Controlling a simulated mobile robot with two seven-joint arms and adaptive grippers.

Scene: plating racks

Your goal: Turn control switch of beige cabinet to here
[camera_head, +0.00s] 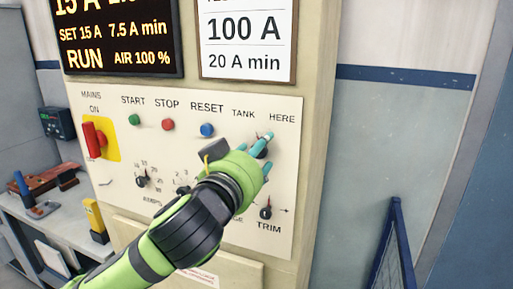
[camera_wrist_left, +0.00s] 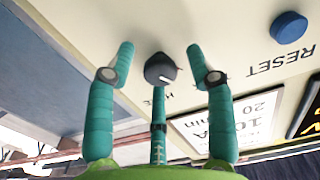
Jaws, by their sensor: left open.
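The beige cabinet (camera_head: 318,60) has a pale control panel facing me. Its control switch (camera_head: 262,148) is a dark knob below the TANK and HERE labels, partly hidden by my left gripper in the head view. My left gripper (camera_head: 259,153) is at the panel with its teal fingers around the switch. In the left wrist view the knob (camera_wrist_left: 160,69) sits between the spread fingertips of the gripper (camera_wrist_left: 160,55), with gaps on both sides. A white mark shows on the knob; I cannot tell exactly which label it points to. My right gripper is not in view.
A blue RESET button (camera_head: 207,130), a red STOP button (camera_head: 168,125), a green START button (camera_head: 134,119) and a red mains switch (camera_head: 94,138) lie left of the switch. The TRIM knob (camera_head: 266,212) is just below. A workbench (camera_head: 52,218) stands at left.

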